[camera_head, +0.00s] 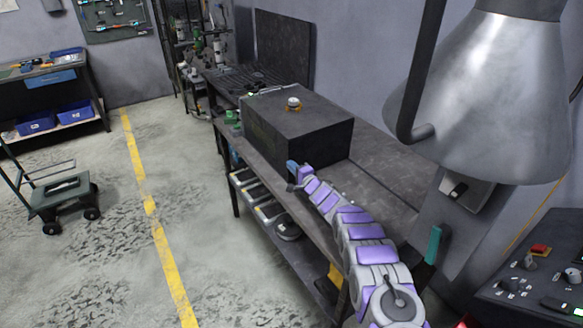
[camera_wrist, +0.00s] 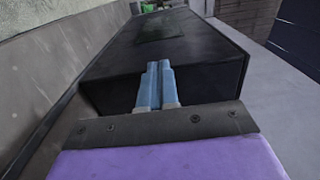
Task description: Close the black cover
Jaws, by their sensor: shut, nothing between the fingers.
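A dark flat panel (camera_head: 284,48) stands upright against the wall at the back of the workbench; it looks like the black cover, raised open. A dark ribbed surface (camera_head: 258,80) lies in front of its foot. A black box (camera_head: 318,142) stands nearer on the bench, its flat top level. My gripper (camera_head: 291,167) is at the box's near lower side, with its blue fingers together and empty. In the wrist view the fingers (camera_wrist: 158,66) point at the box's dark side (camera_wrist: 205,82); I cannot tell whether they touch it. The upright panel is not clearly identifiable there.
The bench top (camera_head: 375,178) is bare right of the box. A large metal lamp shade (camera_head: 490,95) hangs at right. A cart (camera_head: 64,195) stands on open floor at left.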

